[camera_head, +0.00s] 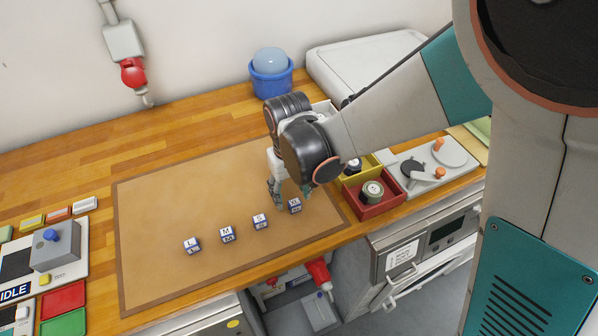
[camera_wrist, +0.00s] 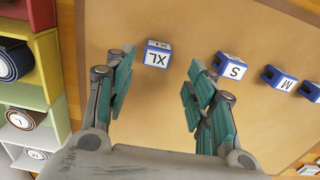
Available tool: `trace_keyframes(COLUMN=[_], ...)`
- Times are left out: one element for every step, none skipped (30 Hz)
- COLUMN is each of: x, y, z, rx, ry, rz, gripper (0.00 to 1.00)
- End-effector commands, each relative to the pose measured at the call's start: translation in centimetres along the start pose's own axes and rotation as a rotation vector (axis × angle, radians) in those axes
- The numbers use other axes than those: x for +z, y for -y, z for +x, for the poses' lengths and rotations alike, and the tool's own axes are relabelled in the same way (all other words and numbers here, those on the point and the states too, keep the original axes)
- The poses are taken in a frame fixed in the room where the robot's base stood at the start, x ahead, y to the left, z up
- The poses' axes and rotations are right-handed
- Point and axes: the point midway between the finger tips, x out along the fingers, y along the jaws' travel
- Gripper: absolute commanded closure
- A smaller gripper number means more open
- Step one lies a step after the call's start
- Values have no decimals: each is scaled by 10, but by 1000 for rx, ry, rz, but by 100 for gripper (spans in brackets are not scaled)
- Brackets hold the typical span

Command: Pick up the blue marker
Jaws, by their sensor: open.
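Several small blue-and-white lettered blocks stand in a row on the tan mat (camera_head: 180,190); all have blue sides, so I cannot tell one as the only blue marker. They read L (camera_head: 192,246), M (camera_head: 227,235), S (camera_head: 261,222) and XL (camera_head: 294,206). My gripper (camera_head: 281,192) is over the right part of the mat, close to the XL block. In the wrist view my gripper (camera_wrist: 161,66) is open and empty, and the XL block (camera_wrist: 157,54) shows between its fingertips. The S block (camera_wrist: 230,67) and M block (camera_wrist: 278,77) lie right of the fingers.
A red bin (camera_head: 376,211) and a yellow bin (camera_head: 350,181) holding rolls stand right of the mat. A blue pot (camera_head: 271,82) stands behind. A grey box with a blue button (camera_head: 55,246) is at left. The mat's left and back parts are clear.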

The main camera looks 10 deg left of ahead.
Motion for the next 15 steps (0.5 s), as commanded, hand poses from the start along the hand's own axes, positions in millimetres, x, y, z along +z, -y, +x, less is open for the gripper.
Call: trace_keyframes(x=[1, 2, 2, 3, 3, 3, 3, 3, 2, 2, 2, 2, 2, 2, 2], y=[-2, -3, -5, -6, -5, -5, -5, -5, -5, -5, -5, -5, -5, -5, -5], z=[10, 15, 22, 26, 30, 36, 38, 41, 42, 43, 43, 42, 42, 41, 41], rx=[0, 0, 0, 0, 0, 0, 0, 0, 0, 0, 0, 0, 0, 0, 0], ry=[0, 0, 0, 0, 0, 0, 0, 0, 0, 0, 0, 0, 0, 0, 0], rz=[1, 1, 1, 1, 0, 0, 0, 0, 0, 0, 1, 1, 1, 1, 1], gripper=[50, 50, 50, 50, 50, 50, 50, 50, 50, 50, 50, 50, 50, 50, 50])
